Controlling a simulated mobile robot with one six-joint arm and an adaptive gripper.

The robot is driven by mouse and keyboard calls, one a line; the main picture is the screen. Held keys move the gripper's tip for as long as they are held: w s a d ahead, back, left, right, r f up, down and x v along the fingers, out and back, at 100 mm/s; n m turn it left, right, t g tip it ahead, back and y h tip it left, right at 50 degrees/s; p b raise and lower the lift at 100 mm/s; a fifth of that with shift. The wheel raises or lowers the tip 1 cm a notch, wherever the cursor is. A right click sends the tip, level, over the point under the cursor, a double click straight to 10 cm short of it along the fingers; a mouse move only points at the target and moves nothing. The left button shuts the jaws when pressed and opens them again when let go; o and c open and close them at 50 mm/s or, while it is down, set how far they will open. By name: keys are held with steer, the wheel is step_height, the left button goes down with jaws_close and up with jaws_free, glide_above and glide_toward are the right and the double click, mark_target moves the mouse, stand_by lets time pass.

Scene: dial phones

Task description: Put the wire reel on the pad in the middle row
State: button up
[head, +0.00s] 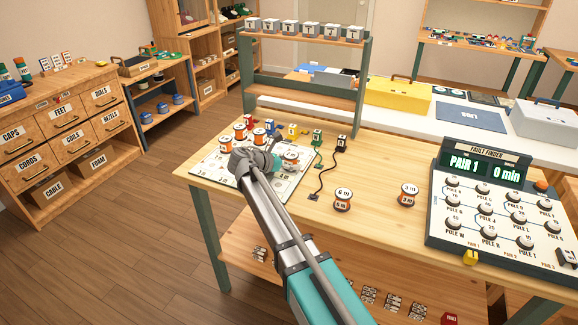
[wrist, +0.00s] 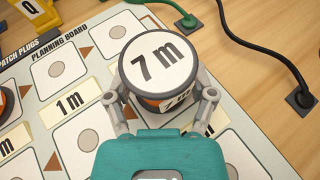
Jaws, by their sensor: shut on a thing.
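A wire reel with a white "7 m" top and orange side is held in my gripper (wrist: 160,102), whose two fingers close on it from either side in the wrist view, where the reel (wrist: 158,56) fills the upper middle. In the head view my gripper (head: 274,162) is over the planning board (head: 287,186), with the reel (head: 291,157) at its tip. The board, also in the wrist view (wrist: 27,63), has white pads with grey dots, such as one pad (wrist: 60,70) left of the reel. The reel hides what lies beneath it; I cannot tell whether it touches the board.
Several orange-sided reels (head: 240,132) stand at the board's back left. A "6 m" reel (head: 343,198) and another reel (head: 408,195) stand on the wood right of it. Black and green cables (wrist: 265,45) run near the board's right edge. The fault finder panel (head: 500,205) stands at right.

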steer(key=shift+f, duration=0.15)
steer(key=o, duration=1.1)
steer(key=shift+r, duration=0.2)
steer(key=shift+s+a+r+p, duration=0.3)
steer(key=shift+s+a+p, duration=0.05)
steer(key=shift+a+p, duration=0.1)
steer(key=p+v, duration=0.3)
steer(key=v, duration=0.6)
steer(key=shift+s+a+r+p, duration=0.15)
steer(key=shift+s+a+p, duration=0.05)
steer(key=shift+a+p, duration=0.1)
steer(key=shift+s+a+r, duration=0.15)
steer(key=shift+s+a, duration=0.15)
steer(key=shift+a, duration=0.1)
